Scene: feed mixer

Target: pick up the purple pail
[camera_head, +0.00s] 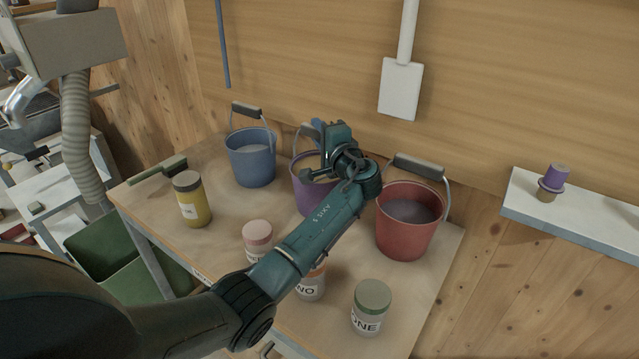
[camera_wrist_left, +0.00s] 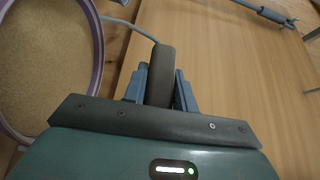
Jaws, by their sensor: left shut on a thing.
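The purple pail (camera_head: 312,196) stands on the wooden table between a blue pail and a red pail, partly hidden behind my left arm. Its rim and pale brown contents show at the left of the left wrist view (camera_wrist_left: 96,60). My left gripper (camera_head: 322,135) is above the pail, its fingers (camera_wrist_left: 160,88) shut on the dark grip of the pail's handle (camera_wrist_left: 161,70). The handle's wire runs from the grip toward the rim. Whether the pail's base touches the table is hidden. My right gripper is in neither view.
The blue pail (camera_head: 251,158) stands left and the red pail (camera_head: 404,232) close on the right, both with handles up. Jars, including a yellow one (camera_head: 192,202) and a green-lidded one (camera_head: 371,308), stand nearer. A wooden wall is behind; a shelf (camera_head: 585,222) is at right.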

